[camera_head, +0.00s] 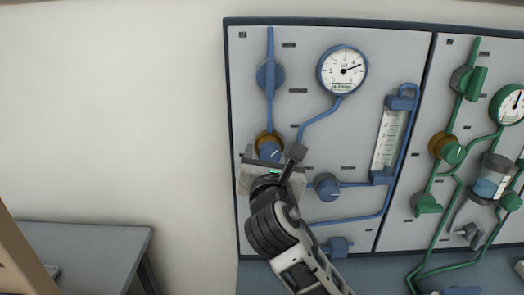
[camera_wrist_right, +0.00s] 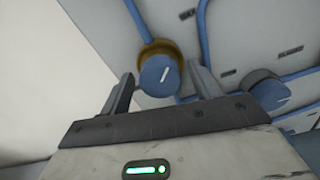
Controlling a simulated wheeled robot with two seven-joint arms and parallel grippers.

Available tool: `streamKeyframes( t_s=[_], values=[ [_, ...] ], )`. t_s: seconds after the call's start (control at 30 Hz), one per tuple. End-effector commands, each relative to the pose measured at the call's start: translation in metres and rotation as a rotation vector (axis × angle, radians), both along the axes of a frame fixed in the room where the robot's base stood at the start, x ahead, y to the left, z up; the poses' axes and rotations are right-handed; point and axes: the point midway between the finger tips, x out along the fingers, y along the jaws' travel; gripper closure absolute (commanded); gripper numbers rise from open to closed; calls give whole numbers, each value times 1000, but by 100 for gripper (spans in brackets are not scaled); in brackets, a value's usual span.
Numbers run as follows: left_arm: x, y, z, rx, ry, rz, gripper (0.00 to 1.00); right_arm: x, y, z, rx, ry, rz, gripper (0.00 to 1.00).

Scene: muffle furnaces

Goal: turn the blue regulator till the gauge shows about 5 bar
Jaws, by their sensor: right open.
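The blue regulator (camera_head: 268,149) is a round blue knob with a brass collar, low on the left of the blue wall panel. In the right wrist view the regulator (camera_wrist_right: 160,76) shows a white mark tilted slightly right of upright. My right gripper (camera_head: 271,154) is open, with one finger on each side of the knob. In the wrist view gaps show between the knob and both fingers of the gripper (camera_wrist_right: 164,84). The round gauge (camera_head: 342,70) above right has its needle pointing right and slightly up; its small digits are too blurred to read surely. My left gripper is out of view.
A blue valve handle (camera_head: 270,75) is above the regulator, and another blue knob (camera_head: 327,187) is to its right. A flow tube (camera_head: 388,140) stands further right. A green-piped panel (camera_head: 480,140) adjoins. A grey table (camera_head: 85,240) is at lower left.

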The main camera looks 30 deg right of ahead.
Motion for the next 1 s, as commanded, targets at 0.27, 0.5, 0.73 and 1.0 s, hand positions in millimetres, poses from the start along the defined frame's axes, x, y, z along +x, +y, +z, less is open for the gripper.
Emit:
streamKeyframes(
  t_s=[0.27,0.5,0.73,1.0],
  values=[
    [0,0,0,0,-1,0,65,2,-3,0,0,-1,-1,37],
    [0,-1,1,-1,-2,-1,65,2,-3,0,0,-1,-1,79],
    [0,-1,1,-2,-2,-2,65,1,-3,0,55,-26,-1,82],
    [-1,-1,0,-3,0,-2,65,1,-2,-1,237,-112,-1,82]
  ],
)
